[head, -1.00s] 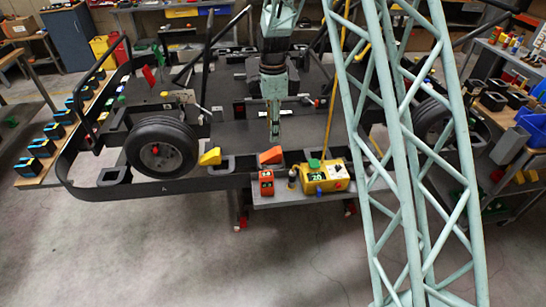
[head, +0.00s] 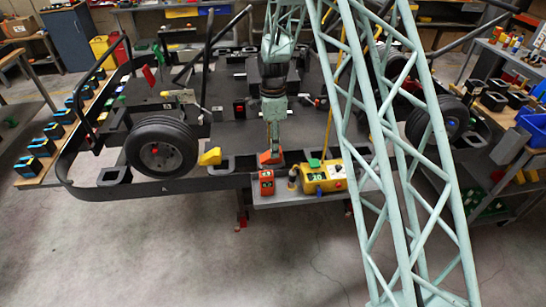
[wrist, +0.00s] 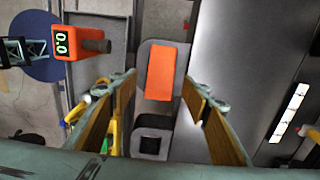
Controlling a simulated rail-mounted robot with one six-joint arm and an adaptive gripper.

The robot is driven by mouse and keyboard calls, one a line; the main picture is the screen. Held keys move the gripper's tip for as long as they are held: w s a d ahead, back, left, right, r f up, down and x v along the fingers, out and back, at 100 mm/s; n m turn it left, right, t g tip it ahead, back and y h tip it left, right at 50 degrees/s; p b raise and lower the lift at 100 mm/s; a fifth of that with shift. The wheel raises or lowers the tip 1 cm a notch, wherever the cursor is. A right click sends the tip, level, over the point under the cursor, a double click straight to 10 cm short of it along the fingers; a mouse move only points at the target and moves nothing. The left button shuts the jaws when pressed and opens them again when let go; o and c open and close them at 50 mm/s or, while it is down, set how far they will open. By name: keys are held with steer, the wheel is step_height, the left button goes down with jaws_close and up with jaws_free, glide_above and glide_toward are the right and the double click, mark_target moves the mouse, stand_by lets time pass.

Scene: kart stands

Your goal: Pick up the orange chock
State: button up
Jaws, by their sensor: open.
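The orange chock (head: 269,157) sits at the kart's front edge in the head view, with my gripper (head: 272,148) right above it and partly covering it. In the wrist view the orange chock (wrist: 161,72) lies in a grey holder (wrist: 146,85), ahead of and between my open fingers. My gripper (wrist: 160,100) holds nothing. Whether the fingers touch the chock or holder cannot be told.
An orange box with a digital display (head: 267,182) and a yellow control box (head: 322,177) stand on a shelf close in front. A yellow chock (head: 210,157) and a wheel (head: 161,146) are to the left. An empty black socket (wrist: 150,145) is beside the holder.

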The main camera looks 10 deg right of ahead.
steer(key=shift+f, duration=0.15)
steer(key=shift+f, duration=2.45)
steer(key=shift+c, duration=0.4)
steer(key=c, duration=0.9)
steer(key=shift+r, duration=0.15)
steer(key=shift+r, duration=4.85)
